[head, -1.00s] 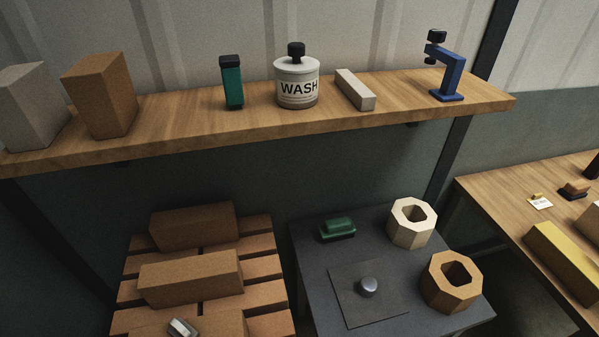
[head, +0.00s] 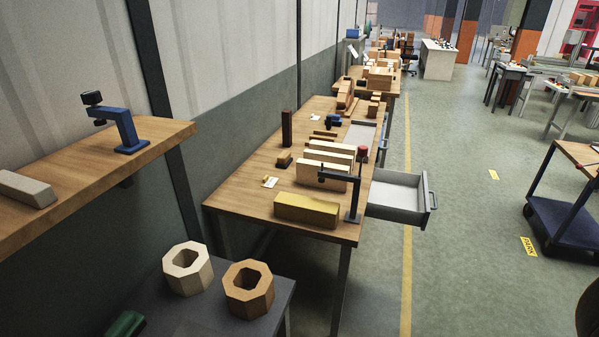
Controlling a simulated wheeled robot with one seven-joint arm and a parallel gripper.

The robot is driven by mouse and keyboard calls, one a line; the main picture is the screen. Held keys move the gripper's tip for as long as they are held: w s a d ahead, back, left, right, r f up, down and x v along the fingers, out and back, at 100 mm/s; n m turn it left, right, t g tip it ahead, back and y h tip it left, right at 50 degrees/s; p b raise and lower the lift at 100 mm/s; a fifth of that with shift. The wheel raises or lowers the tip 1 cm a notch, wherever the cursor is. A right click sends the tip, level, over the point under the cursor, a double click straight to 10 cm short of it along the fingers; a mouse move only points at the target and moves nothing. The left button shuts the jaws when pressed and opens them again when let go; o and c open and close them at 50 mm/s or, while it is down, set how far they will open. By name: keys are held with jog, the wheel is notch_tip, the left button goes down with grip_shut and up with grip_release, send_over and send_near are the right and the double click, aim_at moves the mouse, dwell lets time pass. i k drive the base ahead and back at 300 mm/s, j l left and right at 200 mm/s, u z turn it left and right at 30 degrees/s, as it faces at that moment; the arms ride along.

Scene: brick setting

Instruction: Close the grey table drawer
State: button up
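The grey table drawer (head: 399,191) is pulled out from the right side of a long wooden table (head: 244,196). It has a dark handle (head: 433,200) on its right-hand front, and its inside looks empty. My gripper is not in view. A dark rounded shape at the lower right corner is cut off, and I cannot tell what it is.
The wooden table holds yellow and pale blocks and a black clamp stand (head: 354,190). A grey table (head: 235,314) with two octagonal rings stands in front, below a wooden shelf (head: 90,185). Open floor (head: 460,250) lies right of the drawer, with a blue cart (head: 565,207) beyond.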

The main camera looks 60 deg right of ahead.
aim_at(397, 197)
jog(key=l+z, duration=0.15)
jog(key=l, duration=0.4)
jog(key=i+l+z, duration=0.15)
jog(key=l, duration=0.35)
jog(key=k+l+z, duration=0.15)
jog(key=l, duration=0.3)
jog(key=k+l+z, duration=0.2)
jog(key=l, duration=0.25)
jog(key=l+z, duration=0.15)
jog(key=l, duration=0.3)
jog(key=k+l+z, duration=0.25)
jog(key=k+l, duration=0.2)
jog(key=l, duration=0.25)
